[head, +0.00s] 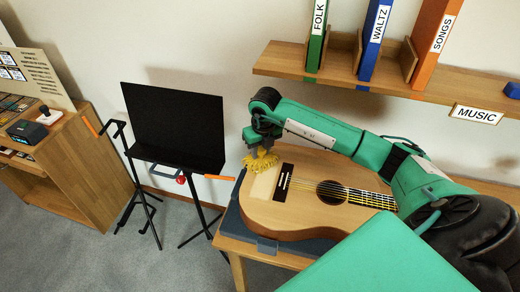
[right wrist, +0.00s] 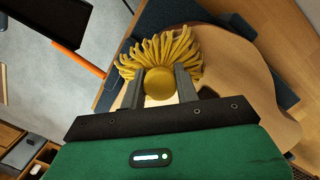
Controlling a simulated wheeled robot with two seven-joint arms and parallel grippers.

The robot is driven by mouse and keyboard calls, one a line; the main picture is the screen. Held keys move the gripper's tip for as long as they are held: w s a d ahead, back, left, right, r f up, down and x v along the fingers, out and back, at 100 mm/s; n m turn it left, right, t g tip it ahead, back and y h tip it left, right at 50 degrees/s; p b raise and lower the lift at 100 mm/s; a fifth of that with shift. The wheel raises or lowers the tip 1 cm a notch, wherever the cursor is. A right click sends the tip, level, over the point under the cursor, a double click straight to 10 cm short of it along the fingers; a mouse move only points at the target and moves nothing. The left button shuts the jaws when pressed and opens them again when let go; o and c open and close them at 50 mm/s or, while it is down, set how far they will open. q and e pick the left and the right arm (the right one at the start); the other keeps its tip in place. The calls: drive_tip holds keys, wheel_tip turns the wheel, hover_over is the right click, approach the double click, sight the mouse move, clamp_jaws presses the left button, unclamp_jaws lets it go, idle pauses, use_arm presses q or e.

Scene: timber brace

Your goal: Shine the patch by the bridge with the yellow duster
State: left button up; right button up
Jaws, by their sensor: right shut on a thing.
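The guitar (head: 300,210) lies on its back in a dark blue cradle on a wooden table, with its neck pointing right. Its dark bridge (head: 283,184) is left of the sound hole. A paler patch (head: 263,186) shows on the top just left of the bridge. My right gripper (head: 262,148) is shut on the yellow duster (head: 261,161), above or on the guitar's far left edge. In the right wrist view, the duster (right wrist: 160,62) has its yellow strands spread over the guitar top; contact is hard to tell. My left gripper is not in view.
A black music stand (head: 175,127) stands left of the table, with an orange-handled item (head: 219,177) beside the guitar. A wall shelf (head: 330,72) with binders runs above my right arm. A wooden cabinet (head: 70,150) stands at far left.

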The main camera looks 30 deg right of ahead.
sight(270, 158)
drive_tip(key=shift+s+d+r, duration=0.1)
drive_tip(key=shift+s+d, duration=0.95)
drive_tip(key=shift+s, duration=0.15)
drive_tip(key=shift+s+d+b, duration=0.35)
drive_tip(key=shift+s+d, duration=0.65)
drive_tip(key=shift+s, duration=0.15)
clamp_jaws()
drive_tip(key=shift+s, duration=0.1)
drive_tip(key=shift+w+a+b, duration=0.45)
drive_tip(key=shift+w+a, duration=0.05)
drive_tip(key=shift+w, duration=0.2)
drive_tip(key=shift+w+a+b, duration=0.2)
drive_tip(key=shift+w+a, duration=0.5)
drive_tip(key=shift+w, duration=0.2)
drive_tip(key=shift+w+a+b, duration=0.2)
drive_tip(key=shift+w+a, duration=0.5)
drive_tip(key=shift+w, duration=0.2)
